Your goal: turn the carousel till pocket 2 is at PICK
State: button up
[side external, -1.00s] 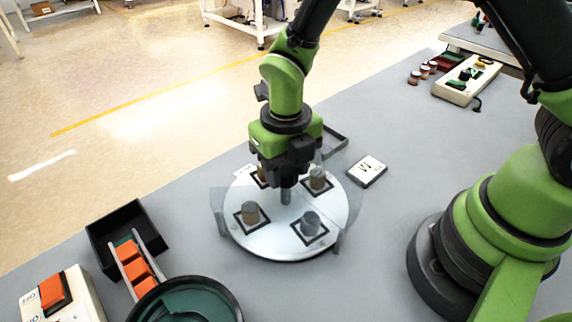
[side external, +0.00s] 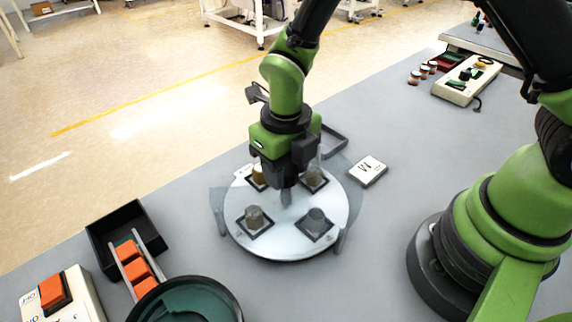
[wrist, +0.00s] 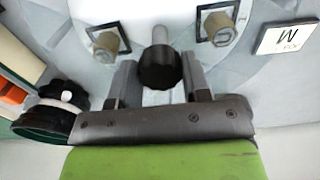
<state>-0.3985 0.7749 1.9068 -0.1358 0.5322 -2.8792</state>
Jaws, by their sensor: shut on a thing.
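The carousel (side external: 285,245) is a round pale disc on the grey bench, with several dark-framed square pockets. The pockets hold small cylinders: a grey-brown one (side external: 254,217) at front left, a grey one (side external: 316,221) at front right, a tan one (side external: 314,176) at back right and a yellowish one (side external: 259,175) at back left. My gripper (side external: 286,188) is over the disc's middle. In the wrist view its fingers (wrist: 160,80) are shut on a dark knob (wrist: 158,66) beside a grey post (wrist: 159,35). Pocket numbers and any PICK mark are too small to read.
A white card with a dark letter (side external: 368,170) lies right of the disc. Clear guards (side external: 219,205) stand at its edge.

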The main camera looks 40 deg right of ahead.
jog(key=o, duration=1.3)
jog(key=shift+r, duration=0.15)
notch_tip(320, 180, up, 10)
jog(key=shift+f, duration=0.1)
